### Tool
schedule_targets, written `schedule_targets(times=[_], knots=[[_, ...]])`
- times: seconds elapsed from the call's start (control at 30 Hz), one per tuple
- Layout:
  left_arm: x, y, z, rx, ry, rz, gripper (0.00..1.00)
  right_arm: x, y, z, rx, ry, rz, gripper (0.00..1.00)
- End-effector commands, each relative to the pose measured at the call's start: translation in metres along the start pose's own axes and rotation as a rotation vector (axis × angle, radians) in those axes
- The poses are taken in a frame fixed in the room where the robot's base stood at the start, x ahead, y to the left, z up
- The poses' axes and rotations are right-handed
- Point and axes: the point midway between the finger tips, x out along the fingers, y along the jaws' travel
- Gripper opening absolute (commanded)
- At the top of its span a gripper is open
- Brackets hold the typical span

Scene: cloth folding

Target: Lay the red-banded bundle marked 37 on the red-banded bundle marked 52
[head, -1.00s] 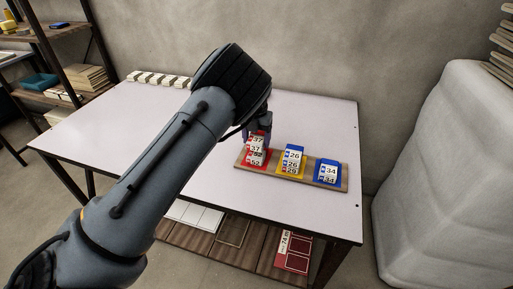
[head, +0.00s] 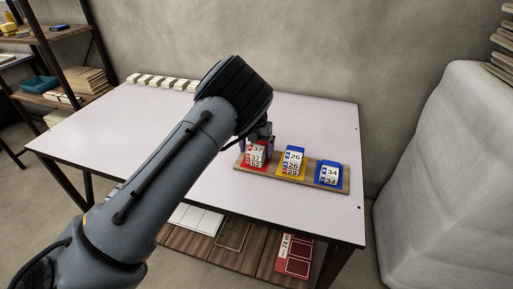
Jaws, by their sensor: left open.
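The bundle marked 37 (head: 257,151) lies on top of the bundle marked 52 (head: 257,164) at the left end of the wooden board (head: 275,174). The two look flush, with no gap between them that I can make out. A red patch (head: 246,161) shows at their left side. My left gripper (head: 265,142) is open, just behind and above the bundle marked 37, and the arm hides much of it. I cannot tell whether its fingers touch the bundle. My right gripper is not in view.
A bundle marked 26 (head: 295,157) lies on one marked 29 (head: 292,172) at the yellow middle place. A bundle marked 34 (head: 329,174) is at the blue right place. Several pale bundles (head: 160,82) line the back edge. The table (head: 190,185) is otherwise clear.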

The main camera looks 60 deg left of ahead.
Motion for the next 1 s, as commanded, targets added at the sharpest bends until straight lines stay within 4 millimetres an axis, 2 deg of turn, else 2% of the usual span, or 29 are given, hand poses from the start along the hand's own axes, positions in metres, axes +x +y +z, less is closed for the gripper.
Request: schedule_targets(times=[0.23,0.37,0.8,1.0], knots=[[-0.004,0.0,0.0,0.0,-0.002,-0.001,0.95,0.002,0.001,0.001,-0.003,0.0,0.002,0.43],[-0.021,0.0,0.001,0.0,-0.002,-0.001,0.95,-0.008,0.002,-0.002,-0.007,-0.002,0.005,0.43],[-0.098,0.0,0.001,0.0,-0.003,-0.001,0.95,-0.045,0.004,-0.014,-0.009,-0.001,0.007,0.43],[-0.118,0.0,0.0,0.0,-0.002,0.0,0.95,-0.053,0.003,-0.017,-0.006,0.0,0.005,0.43]])
